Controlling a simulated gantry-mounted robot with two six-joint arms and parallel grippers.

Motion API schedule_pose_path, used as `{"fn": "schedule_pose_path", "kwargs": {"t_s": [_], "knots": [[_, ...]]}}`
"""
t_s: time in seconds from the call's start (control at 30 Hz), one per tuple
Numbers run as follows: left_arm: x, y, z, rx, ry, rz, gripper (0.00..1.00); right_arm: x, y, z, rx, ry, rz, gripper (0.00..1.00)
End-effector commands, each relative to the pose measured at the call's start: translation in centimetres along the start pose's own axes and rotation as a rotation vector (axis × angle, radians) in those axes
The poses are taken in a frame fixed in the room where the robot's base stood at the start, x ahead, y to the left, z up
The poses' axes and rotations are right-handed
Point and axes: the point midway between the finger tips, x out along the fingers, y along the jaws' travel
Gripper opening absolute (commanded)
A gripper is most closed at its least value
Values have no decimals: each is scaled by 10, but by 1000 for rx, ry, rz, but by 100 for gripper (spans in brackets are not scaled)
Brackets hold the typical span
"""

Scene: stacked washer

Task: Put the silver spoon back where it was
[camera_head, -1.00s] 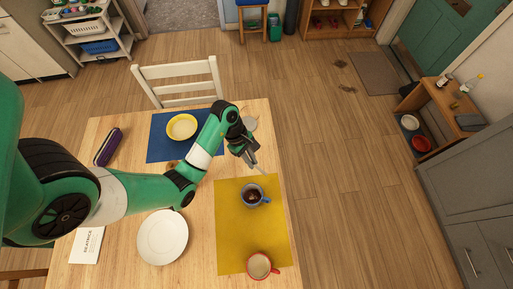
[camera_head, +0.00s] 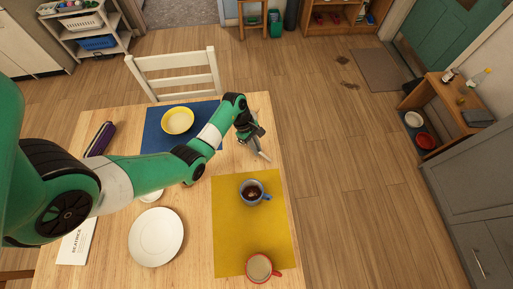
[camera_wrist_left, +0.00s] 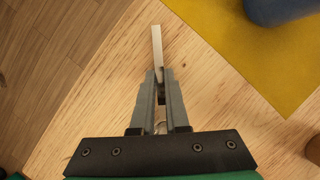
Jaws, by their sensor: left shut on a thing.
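My left gripper (camera_head: 258,145) is shut on the silver spoon (camera_wrist_left: 157,45). It holds the spoon above the bare wood near the table's right edge, beyond the yellow mat. The blue mug (camera_head: 254,192) with dark liquid stands on the yellow mat (camera_head: 230,235), apart from the spoon. My right gripper is not in view.
A red mug (camera_head: 260,267) stands at the mat's near end. A white plate (camera_head: 156,237), a yellow-rimmed bowl (camera_head: 177,121) on a blue mat (camera_head: 152,140), a purple case (camera_head: 101,139) and a booklet (camera_head: 74,245) are on the table. A white chair (camera_head: 176,70) stands behind.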

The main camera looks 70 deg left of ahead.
Motion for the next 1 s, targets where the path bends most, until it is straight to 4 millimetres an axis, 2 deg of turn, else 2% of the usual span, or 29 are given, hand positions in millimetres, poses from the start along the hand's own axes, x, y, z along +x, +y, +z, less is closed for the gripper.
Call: {"fn": "schedule_pose_path", "kwargs": {"t_s": [0.13, 0.17, 0.3, 0.57, 0.67, 0.77, 1.0], "knots": [[3, 0, -1, 0, 0, 0, 0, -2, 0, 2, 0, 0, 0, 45], [2, 0, -1, 0, 0, 0, 18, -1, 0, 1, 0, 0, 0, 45], [2, 0, -1, 0, 0, 0, 42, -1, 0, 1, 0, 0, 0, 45], [1, 0, 0, 0, 0, 0, 42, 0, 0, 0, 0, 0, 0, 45], [-4, 0, 1, 0, 0, 1, 42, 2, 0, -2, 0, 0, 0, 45], [-20, 1, 2, 0, 0, 3, 42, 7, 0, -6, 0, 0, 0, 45], [-79, 1, 1, -1, 0, 5, 42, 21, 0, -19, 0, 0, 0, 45]]}}
